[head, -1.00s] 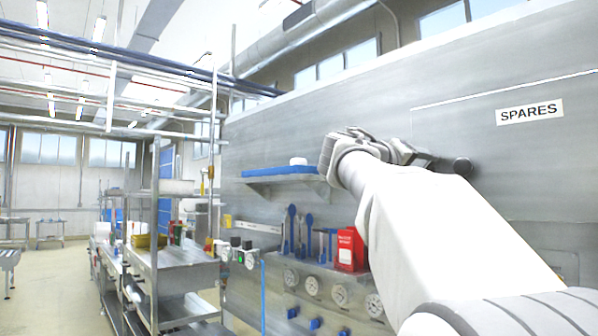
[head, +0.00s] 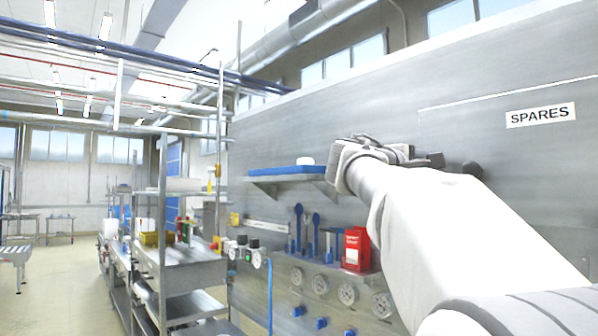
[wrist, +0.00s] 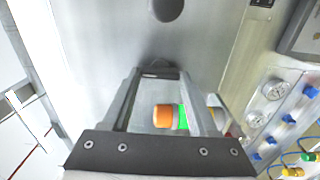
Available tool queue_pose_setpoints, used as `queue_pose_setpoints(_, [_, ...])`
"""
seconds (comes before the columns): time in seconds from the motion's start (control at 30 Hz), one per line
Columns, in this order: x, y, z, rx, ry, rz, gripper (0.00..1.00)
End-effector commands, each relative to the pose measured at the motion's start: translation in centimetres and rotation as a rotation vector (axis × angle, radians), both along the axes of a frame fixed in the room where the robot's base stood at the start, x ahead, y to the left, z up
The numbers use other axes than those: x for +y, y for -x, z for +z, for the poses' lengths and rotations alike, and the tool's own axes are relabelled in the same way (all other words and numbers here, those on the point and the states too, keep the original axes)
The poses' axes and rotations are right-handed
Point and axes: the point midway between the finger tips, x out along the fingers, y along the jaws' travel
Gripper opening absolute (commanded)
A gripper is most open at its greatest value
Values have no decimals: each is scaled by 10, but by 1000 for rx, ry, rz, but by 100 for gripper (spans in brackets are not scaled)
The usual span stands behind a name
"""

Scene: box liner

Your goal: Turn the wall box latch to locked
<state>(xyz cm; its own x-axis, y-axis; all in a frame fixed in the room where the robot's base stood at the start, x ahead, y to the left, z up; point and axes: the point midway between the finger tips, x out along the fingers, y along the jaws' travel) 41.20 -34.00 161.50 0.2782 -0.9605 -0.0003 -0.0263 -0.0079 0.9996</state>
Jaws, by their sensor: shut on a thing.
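The wall box front is a grey metal panel (head: 455,130) with a SPARES label (head: 541,115), at the right in the head view. A dark round knob (head: 472,169) stands out from it and also shows at the top of the wrist view (wrist: 168,8). My gripper (head: 415,158) is at the panel, left of the knob.
Left of my gripper is a wall shelf (head: 262,181) with a blue tray. Below are blue tools, a red box (head: 355,248) and a panel of gauges (head: 347,293). A metal cart (head: 185,262) stands further left, with open floor beyond.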

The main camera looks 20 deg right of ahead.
Motion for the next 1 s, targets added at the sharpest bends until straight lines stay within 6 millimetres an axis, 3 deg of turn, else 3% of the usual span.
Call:
queue_pose_setpoints(0.6, [0,0,0,43,13,0,4])
queue_pose_setpoints(0.63, [0,0,0,43,13,0,62])
queue_pose_setpoints(0.8, [0,0,0,42,13,0,90])
queue_pose_setpoints(1.0, [0,0,0,41,12,0,90])
